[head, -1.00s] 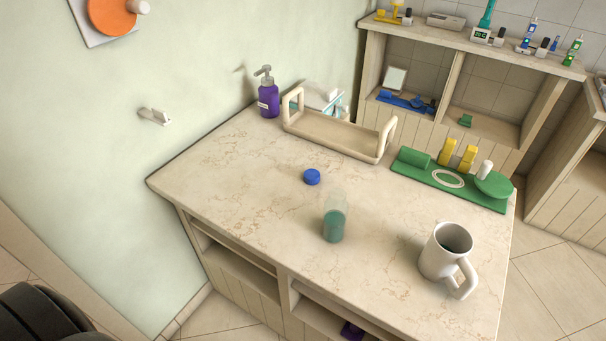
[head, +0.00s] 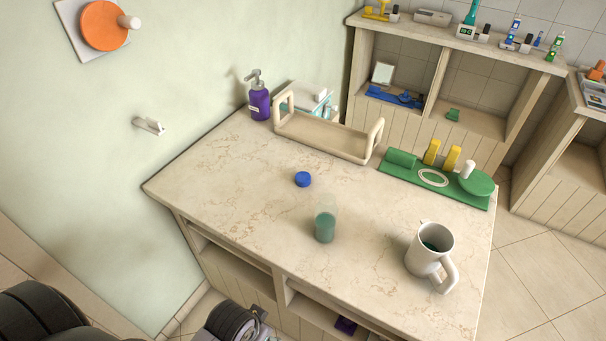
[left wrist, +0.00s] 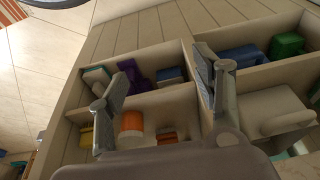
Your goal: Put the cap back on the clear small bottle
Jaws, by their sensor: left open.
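The clear small bottle (head: 325,222) stands upright and uncapped on the vanity top, with green liquid in its lower part. A blue cap (head: 303,179) lies on the counter behind it and a little to the left, apart from it. My left gripper (left wrist: 162,75) shows in the left wrist view, with its two grey fingers spread apart and nothing between them. It faces the open shelves (left wrist: 182,100) of a cabinet, away from the bottle and cap. My right gripper is in neither view.
A white mug (head: 424,255) stands right of the bottle. A beige tray with handles (head: 322,138), a purple pump bottle (head: 259,101) and a green organizer (head: 414,170) line the back. The counter around the cap and bottle is clear.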

